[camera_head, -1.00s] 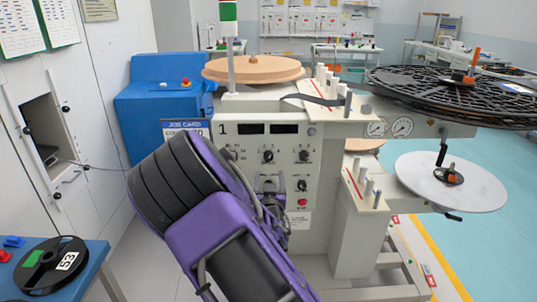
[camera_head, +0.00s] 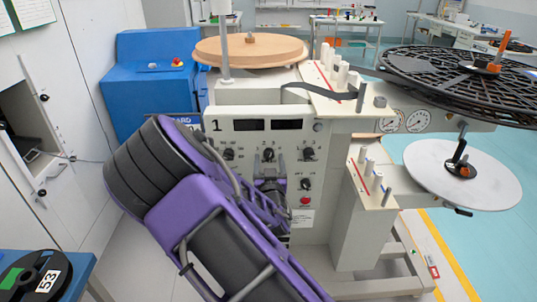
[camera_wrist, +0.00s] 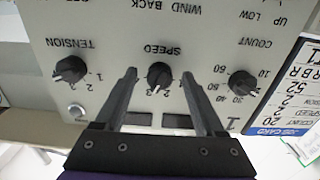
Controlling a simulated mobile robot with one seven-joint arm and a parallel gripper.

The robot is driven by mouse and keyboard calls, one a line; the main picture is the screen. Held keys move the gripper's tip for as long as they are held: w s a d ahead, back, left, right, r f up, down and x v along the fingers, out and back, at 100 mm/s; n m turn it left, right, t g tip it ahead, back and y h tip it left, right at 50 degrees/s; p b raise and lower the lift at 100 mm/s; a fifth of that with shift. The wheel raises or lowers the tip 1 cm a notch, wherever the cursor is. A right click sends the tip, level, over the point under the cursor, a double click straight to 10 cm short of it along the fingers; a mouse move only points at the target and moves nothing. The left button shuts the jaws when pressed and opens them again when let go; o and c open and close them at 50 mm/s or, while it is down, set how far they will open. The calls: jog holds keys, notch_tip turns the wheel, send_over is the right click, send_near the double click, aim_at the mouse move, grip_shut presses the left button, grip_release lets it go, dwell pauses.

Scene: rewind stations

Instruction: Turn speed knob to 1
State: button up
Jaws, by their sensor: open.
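The speed knob (camera_wrist: 159,75) is a black round knob on the cream panel, under the label SPEED, which reads upside down in the wrist view. It also shows as the middle knob of the upper row in the head view (camera_head: 268,155). Small numbers sit around it; its exact setting is hard to read. My gripper (camera_wrist: 159,74) is open, with one finger on each side of the speed knob. I cannot tell whether the fingers touch it. In the head view my gripper (camera_head: 270,184) is partly hidden by my purple arm.
The tension knob (camera_wrist: 71,69) and count knob (camera_wrist: 241,83) flank the speed knob closely. In the head view, a lower knob (camera_head: 305,184) and a red button (camera_head: 305,200) lie right of my gripper. A black reel (camera_head: 470,78) overhangs at right.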

jog(key=shift+w, duration=0.1)
grip_shut()
dwell(0.4)
